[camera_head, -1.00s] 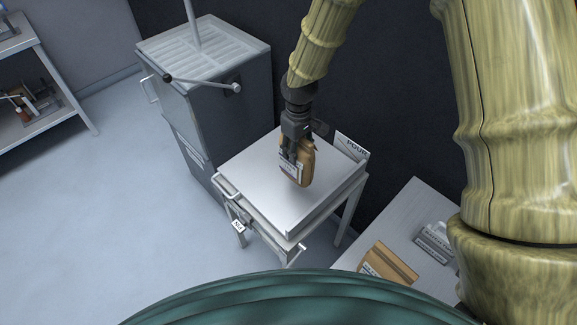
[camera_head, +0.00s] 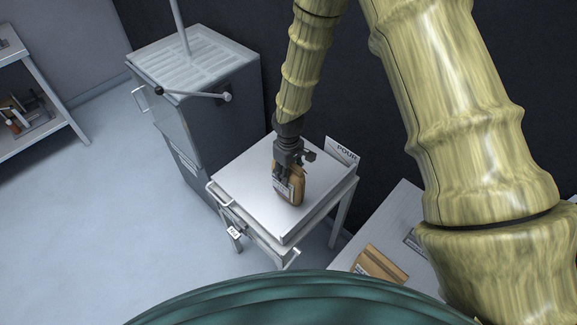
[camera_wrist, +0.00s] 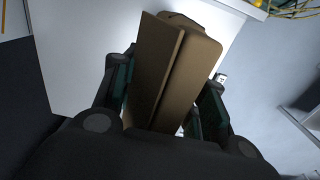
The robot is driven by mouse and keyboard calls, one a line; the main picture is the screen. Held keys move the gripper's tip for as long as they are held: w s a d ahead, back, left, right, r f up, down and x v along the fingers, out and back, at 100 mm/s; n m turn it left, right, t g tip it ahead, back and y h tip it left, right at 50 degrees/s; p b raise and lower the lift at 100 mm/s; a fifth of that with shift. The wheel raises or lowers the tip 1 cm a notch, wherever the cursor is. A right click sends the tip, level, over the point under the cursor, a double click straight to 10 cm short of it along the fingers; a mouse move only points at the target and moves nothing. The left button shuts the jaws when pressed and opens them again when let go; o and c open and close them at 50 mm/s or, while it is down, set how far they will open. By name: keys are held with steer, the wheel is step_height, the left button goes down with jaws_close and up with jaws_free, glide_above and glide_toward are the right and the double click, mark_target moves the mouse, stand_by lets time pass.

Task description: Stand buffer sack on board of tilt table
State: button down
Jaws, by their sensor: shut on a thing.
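The buffer sack (camera_head: 295,187) is a brown upright packet with a white label on its front. My gripper (camera_head: 283,180) is shut on it from above, and the sack appears upright over the middle of the board. In the wrist view the brown sack (camera_wrist: 178,70) fills the space between the two fingers of my gripper (camera_wrist: 165,100). The tilt table (camera_head: 240,183) has a flat pale metal board with a "POUR" sign at its back right. I cannot tell whether the sack's base touches the board.
A grey hopper (camera_head: 215,125) with a slatted top and a lever (camera_head: 195,95) stands behind left of the table. Another brown sack (camera_head: 380,265) lies on a side bench (camera_head: 400,215) at lower right. A shelf rack (camera_head: 40,90) stands far left. The floor at left is clear.

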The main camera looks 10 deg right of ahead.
steer(key=shift+f+p, duration=0.3)
steer(key=shift+f, duration=0.85)
steer(key=c, duration=0.8)
jaws_free()
steer(key=shift+r, duration=0.2)
steer(key=shift+r+b, duration=2.45)
steer(key=shift+r, duration=3.5)
